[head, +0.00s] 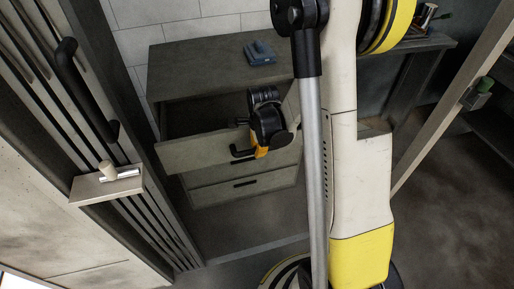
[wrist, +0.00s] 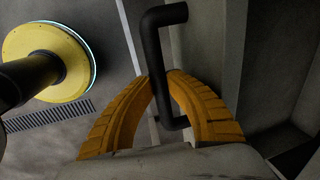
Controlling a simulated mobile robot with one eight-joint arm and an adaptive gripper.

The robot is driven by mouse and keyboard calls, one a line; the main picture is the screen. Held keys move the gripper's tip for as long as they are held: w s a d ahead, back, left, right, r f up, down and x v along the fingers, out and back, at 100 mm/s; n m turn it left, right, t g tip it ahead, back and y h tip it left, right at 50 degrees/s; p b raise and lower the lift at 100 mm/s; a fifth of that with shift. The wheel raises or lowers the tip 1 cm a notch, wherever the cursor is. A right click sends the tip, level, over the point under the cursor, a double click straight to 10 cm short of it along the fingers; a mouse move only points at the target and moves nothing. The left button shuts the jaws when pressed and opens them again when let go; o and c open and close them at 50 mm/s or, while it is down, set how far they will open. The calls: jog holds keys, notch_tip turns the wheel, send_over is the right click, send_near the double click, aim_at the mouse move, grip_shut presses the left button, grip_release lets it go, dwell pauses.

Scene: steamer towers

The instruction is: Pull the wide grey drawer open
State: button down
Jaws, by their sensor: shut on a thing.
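The wide grey drawer (head: 200,151) is the top one in a grey cabinet (head: 180,70) in the head view. It stands out from the cabinet, and its dark inside shows behind its front. Its black bar handle (head: 240,154) is beside my gripper (head: 260,151). In the wrist view, the orange fingers of my gripper (wrist: 161,84) are closed around the black handle (wrist: 152,45). The drawer front (wrist: 207,60) is just right of the fingers. Part of the drawer front is hidden behind my arm in the head view.
Lower drawers, one with a black handle (head: 245,183), are shut below. A blue-grey object (head: 259,52) sits on the cabinet top. A tall panel with a black handle (head: 82,88) and a small ledge (head: 90,188) stand at left. Floor (head: 260,215) in front is clear.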

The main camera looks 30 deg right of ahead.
jog(key=shift+s+a, duration=0.1)
jog(key=shift+s, duration=0.25)
jog(key=c, duration=1.3)
grip_release()
jog(key=shift+w, duration=0.1)
jog(key=shift+r, duration=0.1)
notch_tip(320, 180, up, 12)
jog(key=s, duration=0.2)
jog(key=shift+a+f, duration=0.2)
jog(key=shift+a, duration=0.1)
jog(key=shift+s, duration=0.15)
jog(key=s+a+r+n+t, duration=0.2)
jog(key=s+a+r+n, duration=0.3)
jog(key=n, duration=0.5)
jog(key=s+a+r+n+t, duration=0.3)
jog(key=s+a+n, duration=0.3)
jog(key=n, duration=0.5)
jog(key=shift+s+a+r+y, duration=0.3)
jog(key=shift+a+r, duration=0.55)
jog(key=shift+a, duration=0.35)
